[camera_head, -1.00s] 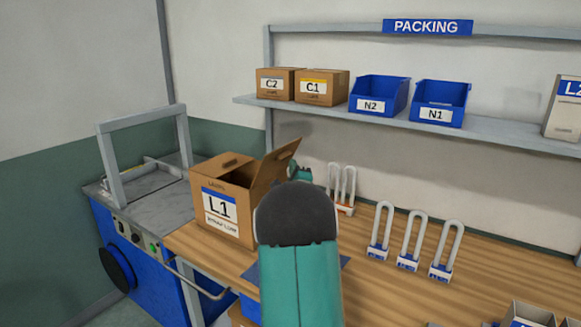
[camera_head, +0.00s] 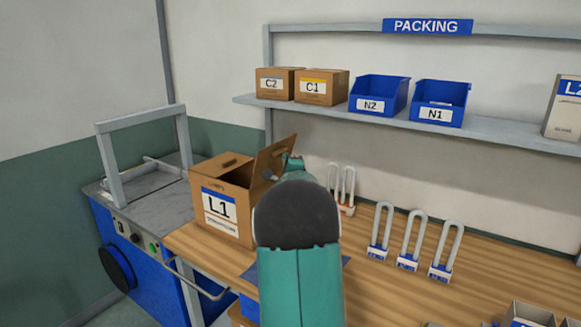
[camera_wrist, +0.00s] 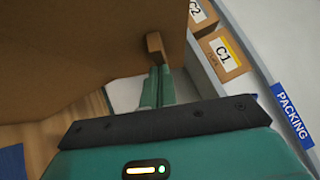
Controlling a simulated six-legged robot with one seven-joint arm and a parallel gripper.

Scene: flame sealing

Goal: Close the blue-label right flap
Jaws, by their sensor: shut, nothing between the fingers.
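The cardboard box (camera_head: 236,206) with the blue-striped L1 label stands on the wooden table, beside the grey machine. Its right flap (camera_head: 276,156) is raised and leans up and to the right. The left part of its top lies flat, with a small raised tab. My gripper (camera_head: 292,164) is at the right, outer side of the raised flap, mostly hidden behind my arm. In the wrist view my gripper (camera_wrist: 156,70) is shut and empty, its tips at the brown cardboard flap (camera_wrist: 80,50) near a small tab. Whether they touch it I cannot tell.
The grey-topped blue machine (camera_head: 140,210) with an upright frame stands left of the box. Several U-shaped loops (camera_head: 411,240) stand on the table (camera_head: 375,285) to the right. A shelf (camera_head: 420,128) behind holds boxes and blue bins.

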